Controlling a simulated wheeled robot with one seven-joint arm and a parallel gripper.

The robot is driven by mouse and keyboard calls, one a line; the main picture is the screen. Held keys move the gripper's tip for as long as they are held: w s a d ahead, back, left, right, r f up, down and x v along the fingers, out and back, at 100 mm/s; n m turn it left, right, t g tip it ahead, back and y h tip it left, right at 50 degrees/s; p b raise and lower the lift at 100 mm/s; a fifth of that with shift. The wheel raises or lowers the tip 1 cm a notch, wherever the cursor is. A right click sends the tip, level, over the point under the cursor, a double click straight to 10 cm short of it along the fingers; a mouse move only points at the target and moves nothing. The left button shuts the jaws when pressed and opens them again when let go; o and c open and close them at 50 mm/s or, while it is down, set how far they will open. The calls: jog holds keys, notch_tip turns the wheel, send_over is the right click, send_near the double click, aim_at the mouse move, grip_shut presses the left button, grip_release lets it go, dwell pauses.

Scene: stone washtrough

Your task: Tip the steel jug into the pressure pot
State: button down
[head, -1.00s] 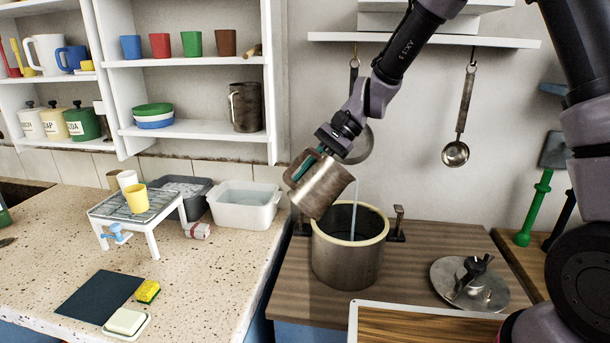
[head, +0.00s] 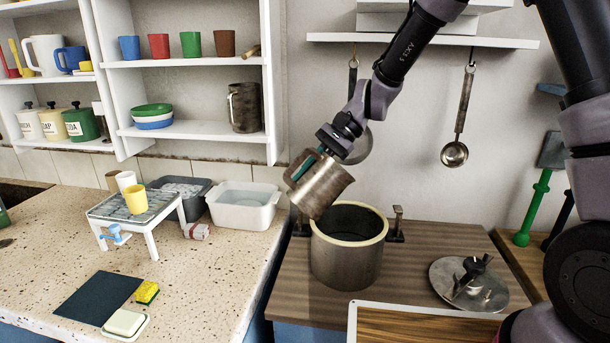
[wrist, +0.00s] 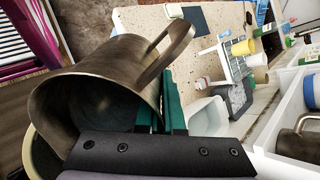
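The steel jug (head: 321,187) is tilted in the air above the left rim of the pressure pot (head: 347,262), its mouth toward the right. My gripper (head: 309,165) is shut on the jug's side near the handle. In the wrist view the jug (wrist: 100,95) looks empty inside, and my gripper's green fingers (wrist: 172,110) press against it. The pot is open at the top and stands upright on the wooden counter. No stream shows between jug and pot. The pot's contents are hidden in the head view.
The pot's lid (head: 469,287) lies on the counter to the right. A white basin (head: 244,207) and a small white rack (head: 135,212) with a yellow cup stand to the left. Ladles hang on the wall behind. A wooden board (head: 420,325) lies in front.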

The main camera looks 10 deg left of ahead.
jog(key=shift+w+d+r+g+y, duration=0.1)
jog(key=shift+w+d+g+y, duration=0.25)
jog(key=shift+y, duration=0.35)
dwell(2.6)
jog(key=shift+s, duration=0.15)
dwell(0.3)
jog(key=shift+s+a, duration=0.1)
jog(key=shift+a, duration=0.1)
jog(key=shift+s+a+t+h, duration=0.2)
jog(key=shift+t+h, duration=0.15)
jog(key=shift+h, duration=0.25)
jog(key=shift+s+a+t+h, duration=0.1)
jog(key=shift+a+t+h, duration=0.15)
jog(key=shift+h, duration=0.35)
jog(key=shift+f+t+h, duration=0.25)
jog(key=shift+h, duration=0.05)
jog(key=shift+a, duration=0.15)
